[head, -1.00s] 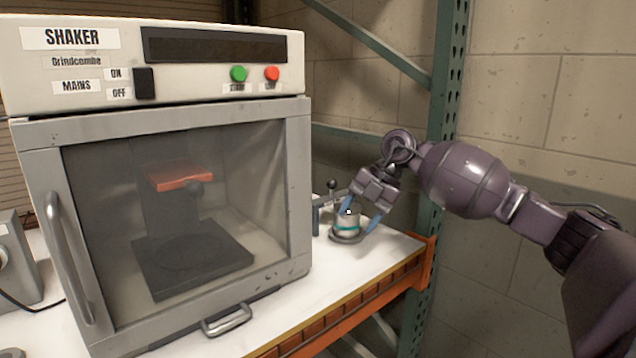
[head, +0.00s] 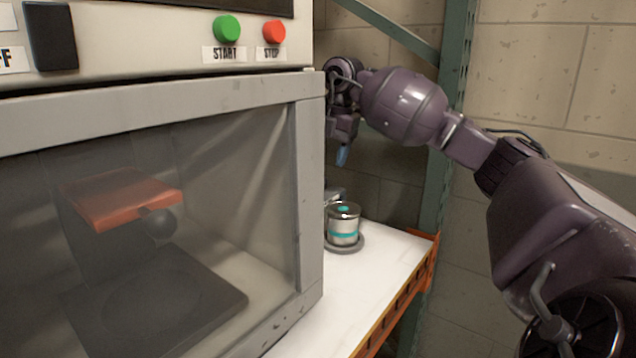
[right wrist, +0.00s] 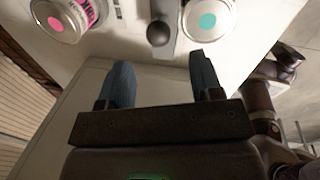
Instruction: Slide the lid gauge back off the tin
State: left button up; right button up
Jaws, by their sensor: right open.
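A metal tin with a teal band and a teal dot on its lid (head: 343,226) stands upright on a round grey base beside the shaker. The right wrist view shows its lid from above (right wrist: 207,20). The lid gauge shows there as a grey bar with a dark ball knob (right wrist: 160,34), to the left of the tin; the teal dot is uncovered. In the head view the gauge is mostly hidden behind the tin and shaker edge. My right gripper (right wrist: 163,80) is open and empty, with blue fingertips, above and apart from the gauge and tin. My left gripper is out of view.
The shaker cabinet (head: 308,180) fills the left of the head view, close to the tin. A second tin with a pink dot (right wrist: 56,20) shows in the right wrist view. A green rack post (head: 440,190) and brick wall stand behind. The white shelf front (head: 350,285) is clear.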

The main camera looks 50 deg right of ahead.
jog(key=f, duration=0.2)
jog(key=w+f, duration=0.1)
jog(key=f, duration=0.2)
jog(key=f+b, duration=0.1)
jog(key=f, duration=0.1)
jog(key=shift+w+a+f, duration=0.2)
jog(key=shift+w+f, duration=0.1)
jog(key=shift+c, duration=0.3)
grip_shut()
